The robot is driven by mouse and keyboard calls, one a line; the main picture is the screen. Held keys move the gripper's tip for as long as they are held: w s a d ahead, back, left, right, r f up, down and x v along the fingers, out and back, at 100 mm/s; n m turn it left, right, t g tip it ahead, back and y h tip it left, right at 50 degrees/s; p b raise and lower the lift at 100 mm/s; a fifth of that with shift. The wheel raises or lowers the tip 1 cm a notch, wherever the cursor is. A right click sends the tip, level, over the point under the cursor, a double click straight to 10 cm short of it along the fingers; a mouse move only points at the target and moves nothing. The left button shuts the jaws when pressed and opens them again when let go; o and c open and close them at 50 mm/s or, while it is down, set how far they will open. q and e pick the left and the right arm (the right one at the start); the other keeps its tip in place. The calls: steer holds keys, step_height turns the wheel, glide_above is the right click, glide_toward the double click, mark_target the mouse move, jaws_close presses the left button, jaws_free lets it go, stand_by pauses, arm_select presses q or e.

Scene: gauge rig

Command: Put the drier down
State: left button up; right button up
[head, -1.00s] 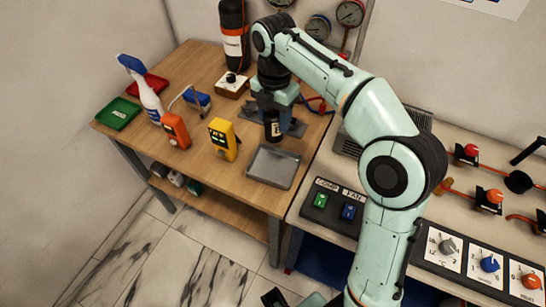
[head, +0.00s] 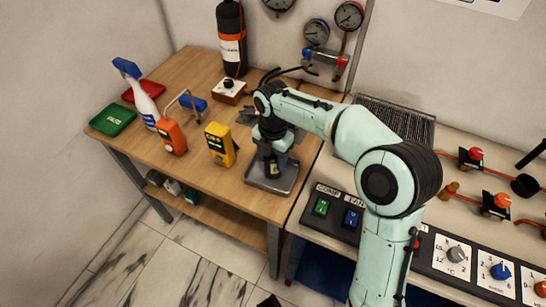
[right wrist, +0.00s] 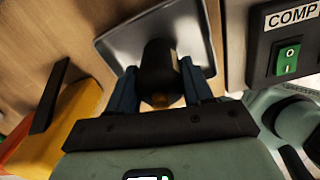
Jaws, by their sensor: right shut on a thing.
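The drier (head: 272,169) is a small dark cylinder with a pale label. My right gripper (head: 273,158) is shut on it, from above, and holds it upright over the grey metal tray (head: 287,185). In the right wrist view the drier (right wrist: 160,65) sits between the two fingers of the right gripper (right wrist: 160,88), with the tray (right wrist: 112,42) behind it. I cannot tell whether its base touches the tray floor. My left gripper does not show.
A yellow meter (head: 220,145) and an orange meter (head: 171,137) stand left of the tray. A spray bottle (head: 142,98), green tray (head: 112,120) and red tray (head: 145,89) are further left. A switch box (head: 335,212) is to the right. Bare wood lies in front of the meters.

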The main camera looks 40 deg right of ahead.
steer(key=shift+f, duration=0.15)
steer(key=o, duration=1.2)
step_height(320, 180, up, 12)
steer(key=p, duration=0.2)
steer(key=shift+r+p, duration=0.25)
steer(key=shift+p, duration=0.05)
